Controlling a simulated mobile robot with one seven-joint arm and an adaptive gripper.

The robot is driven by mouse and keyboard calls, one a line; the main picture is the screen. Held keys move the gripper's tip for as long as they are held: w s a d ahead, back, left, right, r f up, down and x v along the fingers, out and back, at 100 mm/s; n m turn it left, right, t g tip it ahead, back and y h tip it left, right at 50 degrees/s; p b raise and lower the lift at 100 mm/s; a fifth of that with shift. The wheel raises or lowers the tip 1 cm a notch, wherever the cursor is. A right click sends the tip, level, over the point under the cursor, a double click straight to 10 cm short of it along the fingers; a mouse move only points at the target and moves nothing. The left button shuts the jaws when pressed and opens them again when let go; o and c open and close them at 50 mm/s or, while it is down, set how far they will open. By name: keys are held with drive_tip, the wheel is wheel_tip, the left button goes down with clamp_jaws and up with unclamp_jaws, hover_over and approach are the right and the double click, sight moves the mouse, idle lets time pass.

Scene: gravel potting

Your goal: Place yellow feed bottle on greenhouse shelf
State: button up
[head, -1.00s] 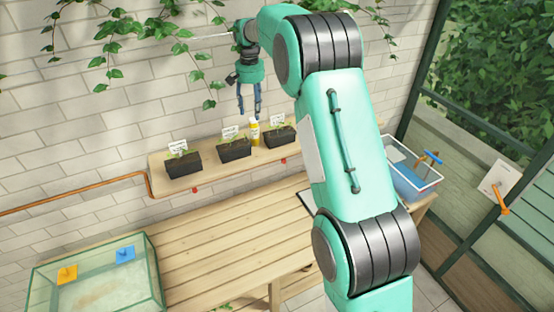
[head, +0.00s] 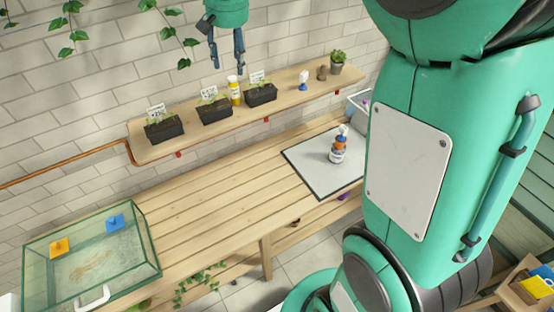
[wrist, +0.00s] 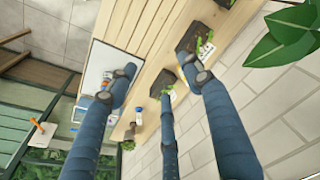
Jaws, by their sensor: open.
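The yellow feed bottle (head: 235,93), with a white cap, stands upright on the wooden wall shelf (head: 292,93). It stands between two black planters with seedlings and white labels, the middle one (head: 214,113) and the right one (head: 261,95). My gripper (head: 227,69) is open and empty, its fingers pointing down just above the bottle's cap in the head view. In the wrist view my gripper's fingers (wrist: 165,82) are spread over the shelf (wrist: 147,103). The bottle is hard to make out there among the fingers.
A third planter (head: 164,129) stands at the shelf's left. A small white-and-blue bottle (head: 303,81), a brown object (head: 322,73) and a potted plant (head: 337,65) stand right. Below, the bench (head: 205,185) holds a glass tank (head: 90,255) and a mat (head: 312,170) with a bottle (head: 337,150).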

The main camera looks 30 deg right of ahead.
drive_tip(key=s+a+r+n+t, duration=0.1)
drive_tip(key=s+a, duration=0.1)
drive_tip(key=s, duration=0.7)
drive_tip(key=s+a+r+n+t, duration=0.1)
drive_tip(key=s+a, duration=0.1)
drive_tip(key=s, duration=0.6)
drive_tip(key=s+a+f, duration=0.1)
drive_tip(key=s+f, duration=0.2)
drive_tip(key=s, duration=0.6)
drive_tip(key=s+f+n+t, duration=0.1)
drive_tip(key=s+f, duration=0.2)
drive_tip(key=s, duration=0.6)
drive_tip(key=shift+a+f+n, duration=0.3)
drive_tip(key=shift+a+f, duration=0.05)
drive_tip(key=shift+f, duration=0.05)
drive_tip(key=shift+f, duration=0.1)
wheel_tip(320, 180, down, 15)
drive_tip(key=b, duration=1.5)
